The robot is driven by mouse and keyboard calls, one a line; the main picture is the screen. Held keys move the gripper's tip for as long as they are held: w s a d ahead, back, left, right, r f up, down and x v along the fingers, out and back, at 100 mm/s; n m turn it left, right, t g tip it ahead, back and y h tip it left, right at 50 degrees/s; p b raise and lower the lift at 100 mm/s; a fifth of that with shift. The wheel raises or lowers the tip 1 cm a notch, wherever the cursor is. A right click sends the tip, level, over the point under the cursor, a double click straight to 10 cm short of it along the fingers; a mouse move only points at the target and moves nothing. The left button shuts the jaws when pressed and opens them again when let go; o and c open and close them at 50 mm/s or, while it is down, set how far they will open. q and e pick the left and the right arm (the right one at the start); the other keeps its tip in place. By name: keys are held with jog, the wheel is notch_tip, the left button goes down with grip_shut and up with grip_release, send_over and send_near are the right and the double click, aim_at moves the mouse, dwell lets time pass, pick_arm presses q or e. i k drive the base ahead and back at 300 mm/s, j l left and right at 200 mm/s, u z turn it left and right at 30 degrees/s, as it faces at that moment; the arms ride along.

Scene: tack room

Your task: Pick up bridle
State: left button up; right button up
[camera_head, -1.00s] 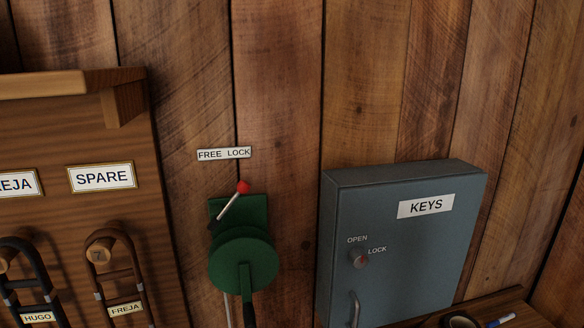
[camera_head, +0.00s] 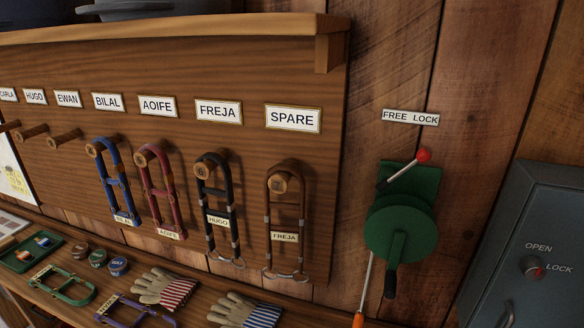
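Several bridles hang on wooden pegs of a wall rack. A blue bridle (camera_head: 118,187) tagged BILAL hangs under the BILAL sign. A dark red bridle (camera_head: 155,181) tagged AOIFE hangs under AOIFE. A black bridle (camera_head: 202,190) tagged HUGO hangs under the FREJA sign. A brown bridle (camera_head: 269,222) tagged FREJA hangs under the SPARE sign. A green bridle (camera_head: 86,299) and a purple bridle (camera_head: 100,316) lie on the bench below. Neither of my grippers shows.
Empty pegs (camera_head: 65,139) are at the rack's left. Striped gloves (camera_head: 165,289), round tins (camera_head: 98,258) and a green tray (camera_head: 18,262) lie on the bench. A green winch (camera_head: 402,228) with a red-knobbed lever and a grey key box (camera_head: 530,240) are at the right.

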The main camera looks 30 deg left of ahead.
aim_at(210, 217)
jog(key=u, duration=1.4)
